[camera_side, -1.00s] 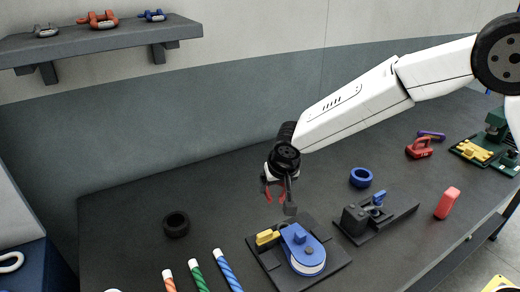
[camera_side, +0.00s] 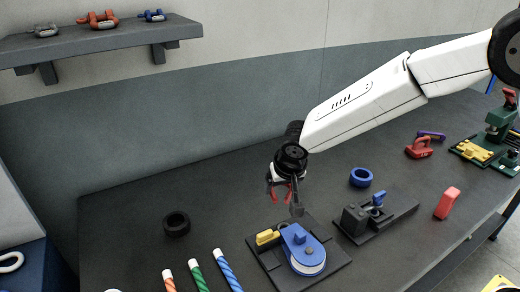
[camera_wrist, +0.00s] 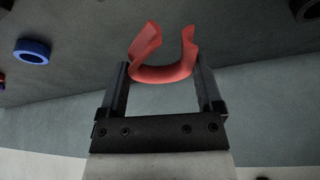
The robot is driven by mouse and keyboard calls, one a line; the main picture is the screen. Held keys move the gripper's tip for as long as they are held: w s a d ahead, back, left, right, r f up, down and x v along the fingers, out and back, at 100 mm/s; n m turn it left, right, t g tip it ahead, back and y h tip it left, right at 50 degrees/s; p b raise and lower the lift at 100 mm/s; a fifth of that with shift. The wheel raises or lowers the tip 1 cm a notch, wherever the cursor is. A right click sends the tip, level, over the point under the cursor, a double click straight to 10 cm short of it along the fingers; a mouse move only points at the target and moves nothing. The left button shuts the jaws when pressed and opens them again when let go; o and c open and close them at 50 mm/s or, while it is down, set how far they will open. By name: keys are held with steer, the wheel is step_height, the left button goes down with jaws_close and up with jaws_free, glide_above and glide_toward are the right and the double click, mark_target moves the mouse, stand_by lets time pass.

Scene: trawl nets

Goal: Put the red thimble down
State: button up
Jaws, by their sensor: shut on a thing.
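The red thimble (camera_wrist: 165,72) is an open, U-shaped red piece held between the two fingers of my gripper (camera_wrist: 160,85) in the wrist view. Its open ends point away from the gripper's palm. In the side view my gripper (camera_side: 284,196) hangs above the dark bench, behind the blue device, with the red thimble (camera_side: 276,188) partly hidden by the fingers. The thimble appears clear of the bench top.
A blue device on a dark plate (camera_side: 302,250) stands just in front of the gripper. A black ring (camera_side: 176,224) lies to the left, a blue ring (camera_side: 361,177) to the right. Striped rope pieces (camera_side: 198,275) lie at the front. Bare bench (camera_side: 225,200) lies left of the gripper.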

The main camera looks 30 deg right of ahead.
steer(key=d+m, duration=0.2)
steer(key=d, duration=1.7)
steer(key=shift+s+d+r+h, duration=0.15)
steer(key=shift+s+h, duration=0.05)
steer(key=shift+h, duration=0.2)
steer(key=shift+w, duration=0.1)
glide_toward(308, 175)
steer(key=shift+w+d+f, duration=0.45)
steer(key=shift+w+f, duration=0.05)
steer(key=shift+f, duration=0.25)
steer(key=shift+w+f, duration=0.4)
steer(key=shift+w+f, duration=0.25)
steer(key=shift+f, duration=1.55)
